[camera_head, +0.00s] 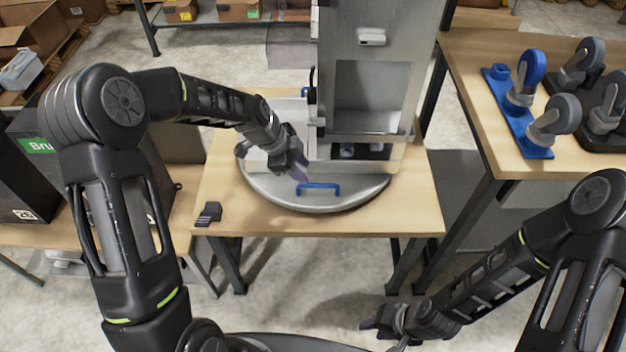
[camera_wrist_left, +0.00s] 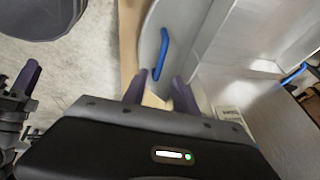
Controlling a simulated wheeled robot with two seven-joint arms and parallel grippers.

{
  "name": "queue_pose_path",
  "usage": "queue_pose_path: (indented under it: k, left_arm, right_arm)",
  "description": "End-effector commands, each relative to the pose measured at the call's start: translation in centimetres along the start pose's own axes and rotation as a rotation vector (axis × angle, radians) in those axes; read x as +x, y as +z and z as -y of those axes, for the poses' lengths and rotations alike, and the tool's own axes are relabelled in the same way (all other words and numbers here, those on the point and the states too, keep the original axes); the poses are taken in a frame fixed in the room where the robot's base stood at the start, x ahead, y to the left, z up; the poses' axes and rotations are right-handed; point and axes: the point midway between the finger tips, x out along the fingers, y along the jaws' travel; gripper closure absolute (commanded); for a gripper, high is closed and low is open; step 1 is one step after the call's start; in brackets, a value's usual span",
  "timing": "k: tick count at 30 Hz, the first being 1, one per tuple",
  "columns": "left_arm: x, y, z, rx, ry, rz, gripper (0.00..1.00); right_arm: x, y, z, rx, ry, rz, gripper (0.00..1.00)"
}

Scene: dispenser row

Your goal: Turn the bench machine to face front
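The bench machine (camera_head: 365,40) is a tall grey housing with a recessed bay, standing on a round grey turntable (camera_head: 345,198) on a wooden bench. In the head view its bay side shows towards me. A blue handle (camera_head: 318,186) is on the turntable's near rim; it also shows in the left wrist view (camera_wrist_left: 160,55). My left gripper (camera_head: 303,174) is just above and left of this handle, apart from it. In the left wrist view its fingers (camera_wrist_left: 160,90) are spread with nothing held between them. My right gripper (camera_head: 372,324) hangs low in front of the bench; its finger gap is unclear.
A small dark block (camera_head: 208,214) lies at the bench's left front corner. Another wooden bench (camera_head: 465,65) at the right holds caster wheels on blue (camera_head: 515,110) and black plates. Boxes stand at the left. Open floor lies in front of the bench.

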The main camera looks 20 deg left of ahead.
Motion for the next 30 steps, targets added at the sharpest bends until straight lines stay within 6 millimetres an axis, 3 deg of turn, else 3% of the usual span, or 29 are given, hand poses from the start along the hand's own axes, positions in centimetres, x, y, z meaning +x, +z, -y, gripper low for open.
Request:
queue_pose_path:
  k: [5,18,30]
  left_arm:
    - [1.0,0.0,0.0,-0.001,0.001,0.0,0.66]
    - [7.1,-0.1,0.0,-0.002,0.002,0.0,0.66]
    - [7.8,0.0,0.0,-0.002,-0.001,0.0,0.68]
  right_arm:
    - [-0.2,0.0,0.1,0.0,0.0,0.0,0.64]
    - [-1.2,0.0,0.5,0.0,0.0,0.001,0.64]
    - [-1.2,0.0,0.5,0.0,0.0,0.001,0.64]
